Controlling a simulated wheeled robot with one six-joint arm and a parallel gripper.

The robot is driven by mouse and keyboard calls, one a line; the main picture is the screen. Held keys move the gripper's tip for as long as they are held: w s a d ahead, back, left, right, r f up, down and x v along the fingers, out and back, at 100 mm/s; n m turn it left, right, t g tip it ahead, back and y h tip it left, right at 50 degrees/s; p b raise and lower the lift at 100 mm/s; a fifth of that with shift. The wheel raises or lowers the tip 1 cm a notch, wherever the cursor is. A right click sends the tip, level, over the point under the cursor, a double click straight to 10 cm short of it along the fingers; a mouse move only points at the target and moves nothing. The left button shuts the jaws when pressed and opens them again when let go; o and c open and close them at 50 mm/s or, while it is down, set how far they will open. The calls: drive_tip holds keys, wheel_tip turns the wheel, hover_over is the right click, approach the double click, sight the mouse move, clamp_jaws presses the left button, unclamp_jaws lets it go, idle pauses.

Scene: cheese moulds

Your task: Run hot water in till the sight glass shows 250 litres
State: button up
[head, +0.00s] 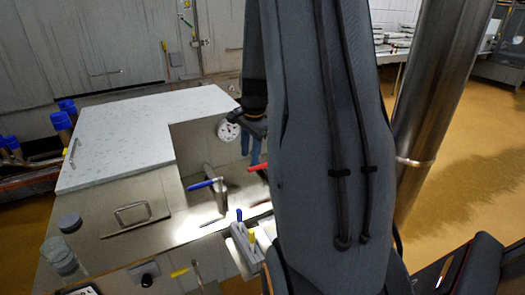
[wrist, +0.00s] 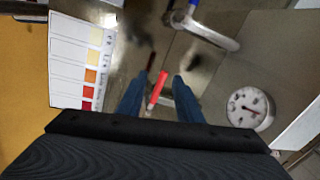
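In the wrist view the red lever (wrist: 157,88) lies between the two blue fingers of my gripper (wrist: 160,92), with a gap on both sides. My gripper (head: 251,150) is open and points down just above the red lever in the head view. The blue lever (wrist: 193,3) shows at the top of the wrist view. I cannot make out a sight glass or its level.
A round dial gauge (head: 228,130) sits on the back wall, close to my gripper; it also shows in the wrist view (wrist: 250,108). A colour chart (wrist: 81,62) stands at the left there. A white-topped cover (head: 140,130) fills the left.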

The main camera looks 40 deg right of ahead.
drive_tip(key=m, duration=0.2)
approach(259, 166)
drive_tip(key=p, duration=0.1)
drive_tip(key=shift+w+d+f+p, duration=0.1)
drive_tip(key=shift+w+f+p, duration=0.2)
drive_tip(key=shift+f, duration=1)
drive_tip(key=shift+w+d+f+p, duration=0.1)
drive_tip(key=shift+w+f+p, duration=0.2)
drive_tip(key=shift+f, duration=1)
drive_tip(key=shift+w+d+f+p, duration=0.1)
drive_tip(key=shift+f+p, duration=0.25)
drive_tip(key=shift+f, duration=0.95)
clamp_jaws()
